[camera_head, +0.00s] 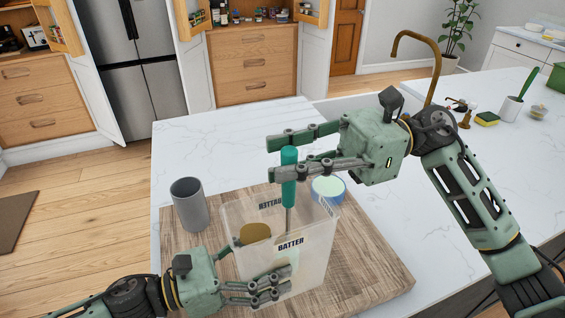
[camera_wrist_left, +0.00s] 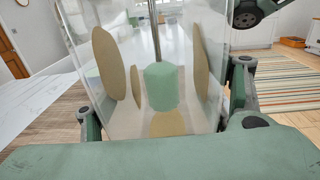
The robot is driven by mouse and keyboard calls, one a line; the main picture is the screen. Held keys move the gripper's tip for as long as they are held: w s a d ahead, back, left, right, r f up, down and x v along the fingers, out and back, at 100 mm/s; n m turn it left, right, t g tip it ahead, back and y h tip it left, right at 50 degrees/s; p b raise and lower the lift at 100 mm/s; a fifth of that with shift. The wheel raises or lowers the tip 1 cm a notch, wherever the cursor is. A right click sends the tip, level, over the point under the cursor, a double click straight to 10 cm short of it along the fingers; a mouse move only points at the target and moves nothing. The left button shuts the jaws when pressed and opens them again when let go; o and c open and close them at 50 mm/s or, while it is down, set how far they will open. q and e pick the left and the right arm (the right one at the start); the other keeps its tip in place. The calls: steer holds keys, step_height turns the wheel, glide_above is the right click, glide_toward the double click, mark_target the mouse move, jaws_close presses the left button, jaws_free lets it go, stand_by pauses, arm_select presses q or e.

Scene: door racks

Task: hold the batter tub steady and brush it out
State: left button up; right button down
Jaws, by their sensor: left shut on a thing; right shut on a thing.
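The clear batter tub (camera_head: 318,262), labelled BATTER, stands upright on the wooden board. My left gripper (camera_head: 268,287) is shut on its lower front part; in the left wrist view (camera_wrist_left: 162,110) the fingers flank the tub. My right gripper (camera_head: 276,158) is shut on the teal handle of an upright brush (camera_head: 289,192) above the tub. Its thin shaft goes down into the tub, and its pale green head (camera_wrist_left: 161,87) shows inside in the left wrist view. Several tan batter patches (camera_wrist_left: 109,62) show on the tub; one (camera_head: 254,233) is visible at its left side in the head view.
The wooden board (camera_head: 375,270) lies on the white marble counter (camera_head: 190,150). A grey cup (camera_head: 189,204) stands left of the tub, and a blue-rimmed round container (camera_head: 328,188) stands behind it. A brass tap (camera_head: 437,60) and a sponge (camera_head: 487,119) are at the right.

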steer(key=shift+v, duration=0.8)
steer(key=shift+s, duration=0.15)
steer(key=shift+s+d, duration=0.3)
steer(key=shift+s, duration=0.4)
steer(key=shift+s, duration=0.15)
steer(key=shift+r, duration=0.1)
steer(key=shift+r, duration=4.3)
step_height(320, 180, down, 9)
